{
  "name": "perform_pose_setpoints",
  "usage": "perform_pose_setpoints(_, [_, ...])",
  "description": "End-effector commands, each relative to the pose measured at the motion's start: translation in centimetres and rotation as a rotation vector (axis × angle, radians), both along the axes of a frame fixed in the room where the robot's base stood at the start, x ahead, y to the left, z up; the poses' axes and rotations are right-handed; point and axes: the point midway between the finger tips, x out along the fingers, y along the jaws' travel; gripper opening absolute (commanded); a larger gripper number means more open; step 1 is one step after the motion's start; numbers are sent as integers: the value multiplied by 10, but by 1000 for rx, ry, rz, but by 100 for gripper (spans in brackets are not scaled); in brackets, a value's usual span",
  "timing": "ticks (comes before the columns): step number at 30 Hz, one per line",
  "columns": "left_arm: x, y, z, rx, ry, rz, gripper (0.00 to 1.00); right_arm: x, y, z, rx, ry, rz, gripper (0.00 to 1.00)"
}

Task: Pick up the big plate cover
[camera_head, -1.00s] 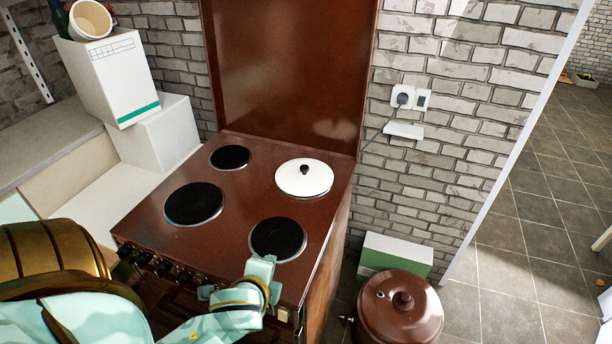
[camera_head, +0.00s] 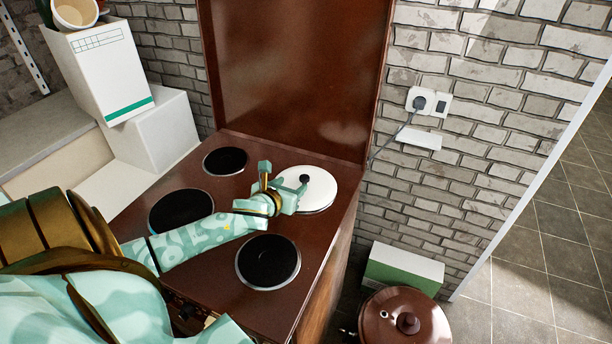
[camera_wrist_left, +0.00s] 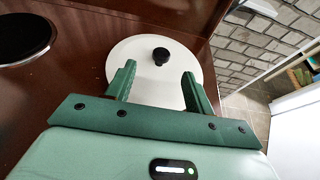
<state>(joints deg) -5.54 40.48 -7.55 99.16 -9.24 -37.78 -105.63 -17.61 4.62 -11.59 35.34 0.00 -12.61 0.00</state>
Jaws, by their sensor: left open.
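The big plate cover is a white round lid (camera_head: 322,196) with a black knob, lying on the back right burner of the brown stove (camera_head: 219,261). My left gripper (camera_head: 285,184) is at the lid's left side, with its fingertips close to the knob. In the left wrist view the white lid (camera_wrist_left: 140,52) lies ahead of the gripper (camera_wrist_left: 160,82). The two green fingers are apart, with the black knob ahead of and between them. Nothing is held. Part of the lid's left edge is hidden by the gripper. My right gripper is not in view.
Black burners (camera_head: 268,262) lie on the stove's left and front. A raised brown panel (camera_head: 290,80) stands behind the lid. White boxes (camera_head: 101,70) stand at left. A brown lidded pot (camera_head: 385,325) and a green-and-white box (camera_head: 404,266) are right of the stove.

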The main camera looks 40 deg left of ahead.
Motion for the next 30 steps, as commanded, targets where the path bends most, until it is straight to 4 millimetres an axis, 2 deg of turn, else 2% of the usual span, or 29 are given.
perform_pose_setpoints(1, [11, 3, -8, -1, 0, 1, 53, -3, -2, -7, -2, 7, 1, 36])
perform_pose_setpoints(3, [23, 7, -13, -1, 0, 2, 53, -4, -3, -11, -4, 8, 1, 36])
perform_pose_setpoints(11, [44, 12, -22, -4, 1, 2, 53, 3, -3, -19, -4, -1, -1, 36])
perform_pose_setpoints(18, [78, 20, -39, -4, 1, 2, 53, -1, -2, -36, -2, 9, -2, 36])
perform_pose_setpoints(27, [84, 22, -38, -2, 1, -1, 53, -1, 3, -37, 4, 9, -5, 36])
perform_pose_setpoints(29, [84, 22, -38, -2, 1, -1, 39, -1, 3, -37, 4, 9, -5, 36])
perform_pose_setpoints(30, [84, 22, -38, -2, 1, -1, 28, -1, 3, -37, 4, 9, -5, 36])
